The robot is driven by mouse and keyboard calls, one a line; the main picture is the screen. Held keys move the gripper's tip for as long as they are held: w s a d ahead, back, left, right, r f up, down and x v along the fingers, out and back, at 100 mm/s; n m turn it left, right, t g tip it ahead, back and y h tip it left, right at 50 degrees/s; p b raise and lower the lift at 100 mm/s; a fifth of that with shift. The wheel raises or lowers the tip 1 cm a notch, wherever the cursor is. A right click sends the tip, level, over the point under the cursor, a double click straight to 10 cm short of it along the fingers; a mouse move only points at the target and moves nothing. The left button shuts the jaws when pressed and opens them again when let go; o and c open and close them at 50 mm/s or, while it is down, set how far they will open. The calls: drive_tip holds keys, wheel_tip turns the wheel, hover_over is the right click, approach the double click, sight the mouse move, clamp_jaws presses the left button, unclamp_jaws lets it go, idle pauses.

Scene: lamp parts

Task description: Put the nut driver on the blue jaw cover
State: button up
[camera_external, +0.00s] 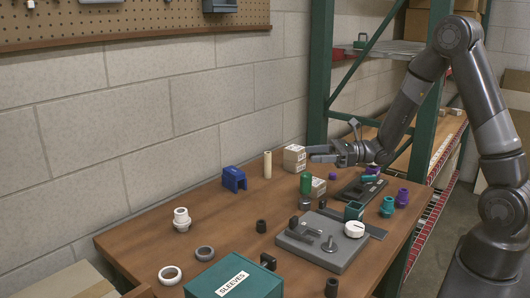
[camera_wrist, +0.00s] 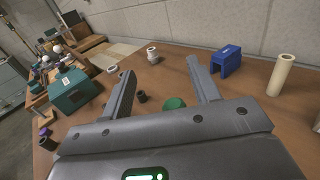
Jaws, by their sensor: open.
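The blue jaw cover (camera_external: 234,179) is a blue block with an open channel, standing near the back edge of the table. It also shows in the wrist view (camera_wrist: 226,61), beyond the right finger. A green upright cylinder (camera_external: 306,183) may be the nut driver's handle; I cannot tell for sure. Its rounded green top shows between the fingers in the wrist view (camera_wrist: 174,103). My gripper (camera_external: 318,153) is open and empty, above the table and above the green cylinder, pointing left. In the wrist view its two fingers (camera_wrist: 160,70) are spread apart.
A cream tube (camera_external: 267,165) stands right of the jaw cover. Table space left of the jaw cover is mostly clear.

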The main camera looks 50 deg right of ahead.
sight(306, 173)
drive_tip(key=shift+w+a+f, duration=0.3)
drive_tip(key=shift+w+f, duration=0.1)
drive_tip(key=shift+f, duration=0.8)
drive_tip(key=shift+w+a+f, duration=0.35)
drive_tip(key=shift+w+f, duration=0.05)
drive_tip(key=shift+f, duration=0.75)
drive_tip(key=shift+w+a+f, duration=0.3)
drive_tip(key=shift+w+f, duration=0.1)
drive_tip(key=shift+f, duration=0.8)
drive_tip(key=shift+c, duration=0.3)
drive_tip(key=c, duration=1.1)
drive_tip(key=shift+r, duration=0.1)
drive_tip(key=shift+c, duration=0.2)
